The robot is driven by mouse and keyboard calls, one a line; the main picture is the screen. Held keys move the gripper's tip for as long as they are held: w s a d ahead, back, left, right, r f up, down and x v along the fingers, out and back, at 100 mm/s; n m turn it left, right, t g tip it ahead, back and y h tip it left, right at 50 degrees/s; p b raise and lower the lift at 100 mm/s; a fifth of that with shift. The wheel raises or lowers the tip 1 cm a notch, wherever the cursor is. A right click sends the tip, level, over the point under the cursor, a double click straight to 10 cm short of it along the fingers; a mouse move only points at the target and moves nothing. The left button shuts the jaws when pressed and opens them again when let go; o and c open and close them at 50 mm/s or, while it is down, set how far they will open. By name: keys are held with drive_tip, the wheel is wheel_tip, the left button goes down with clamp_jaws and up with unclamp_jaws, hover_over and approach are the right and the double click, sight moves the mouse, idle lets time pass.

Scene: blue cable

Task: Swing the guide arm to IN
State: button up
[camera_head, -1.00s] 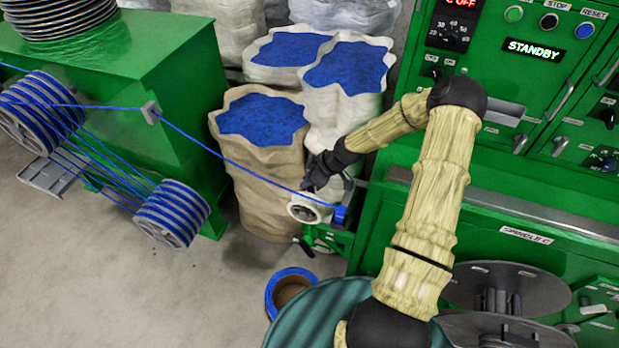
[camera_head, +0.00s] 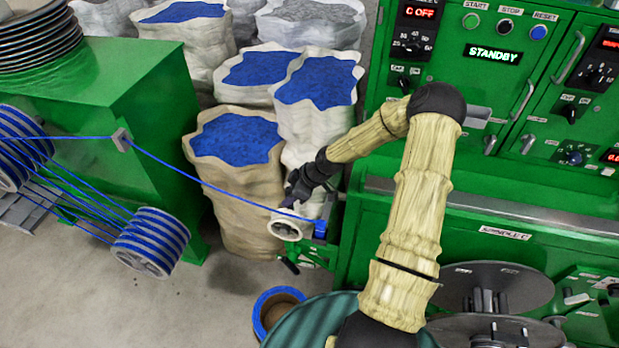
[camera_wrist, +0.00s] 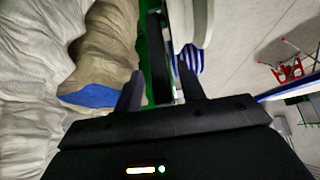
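What looks like the guide arm is the small assembly with a white roller (camera_head: 288,227) and a blue block (camera_head: 321,229) on the green machine's left side. The blue cable (camera_head: 215,187) runs to it from the left. My gripper (camera_head: 294,192) is just above the roller in the head view. In the wrist view my gripper (camera_wrist: 160,92) has its two dark fingers spread. A dark upright bar (camera_wrist: 158,55) shows between them, apparently untouched. White rounded parts (camera_wrist: 190,20) lie just beyond the right finger. I cannot tell the arm's IN or OUT position.
Sacks of blue pellets (camera_head: 237,140) stand close behind my gripper. A green cabinet (camera_head: 110,120) with cable spools (camera_head: 152,243) is at left. The control panel (camera_head: 490,60) reads STANDBY. Open floor lies at lower left.

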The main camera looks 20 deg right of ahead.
drive_tip(key=b+v, duration=0.1)
drive_tip(key=v, duration=1.4)
drive_tip(key=shift+r, duration=0.2)
drive_tip(key=shift+d, duration=0.15)
drive_tip(key=s+a+f+m+g+h, duration=0.2)
drive_tip(key=s+a+m+g+h, duration=0.1)
drive_tip(key=s+a, duration=0.4)
drive_tip(key=s+a+r+m+t+h, duration=0.1)
drive_tip(key=s+a+r+m+h, duration=0.1)
drive_tip(key=s+a+r+m, duration=0.2)
drive_tip(key=s+r+m, duration=0.3)
drive_tip(key=s, duration=0.2)
drive_tip(key=shift+r+m+t, duration=0.3)
drive_tip(key=shift+r, duration=0.05)
